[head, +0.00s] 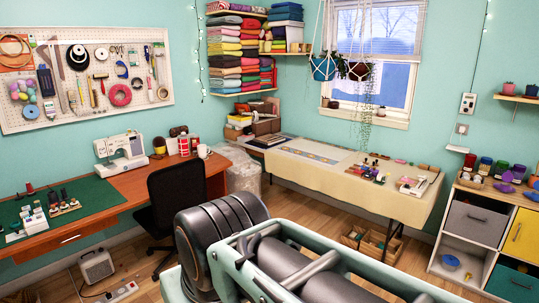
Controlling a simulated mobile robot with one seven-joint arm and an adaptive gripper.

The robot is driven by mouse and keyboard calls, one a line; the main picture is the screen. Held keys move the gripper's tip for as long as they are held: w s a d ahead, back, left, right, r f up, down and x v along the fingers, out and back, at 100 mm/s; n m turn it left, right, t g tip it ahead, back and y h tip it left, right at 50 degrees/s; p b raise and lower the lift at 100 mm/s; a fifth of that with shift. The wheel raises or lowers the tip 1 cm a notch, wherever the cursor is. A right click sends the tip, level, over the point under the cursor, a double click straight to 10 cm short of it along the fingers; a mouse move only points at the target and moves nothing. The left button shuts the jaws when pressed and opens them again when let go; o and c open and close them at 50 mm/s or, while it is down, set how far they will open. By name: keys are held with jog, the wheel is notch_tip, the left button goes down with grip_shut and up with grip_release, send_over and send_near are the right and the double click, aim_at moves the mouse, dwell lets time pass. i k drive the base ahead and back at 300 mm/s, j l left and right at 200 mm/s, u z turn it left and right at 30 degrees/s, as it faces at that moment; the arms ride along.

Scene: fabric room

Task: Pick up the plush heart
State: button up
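I cannot pick out the plush heart with certainty. Small purple shapes (508,177) lie among jars and bowls on top of the cabinet at the right; one or more may be soft and heart-like, but they are too small to tell. My own arm, dark and pale green, fills the lower middle of the head view. My gripper's fingers do not show, so I cannot see whether they hold anything.
The cabinet (463,222) has open cubbies and drawers. A cream-covered table (345,180) with small items stands at the back. A desk (130,185) with a sewing machine (121,152) and a black chair (180,195) are at the left. Wooden floor shows between the furniture.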

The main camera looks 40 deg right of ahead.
aim_at(504, 188)
jog(key=z, duration=2.9)
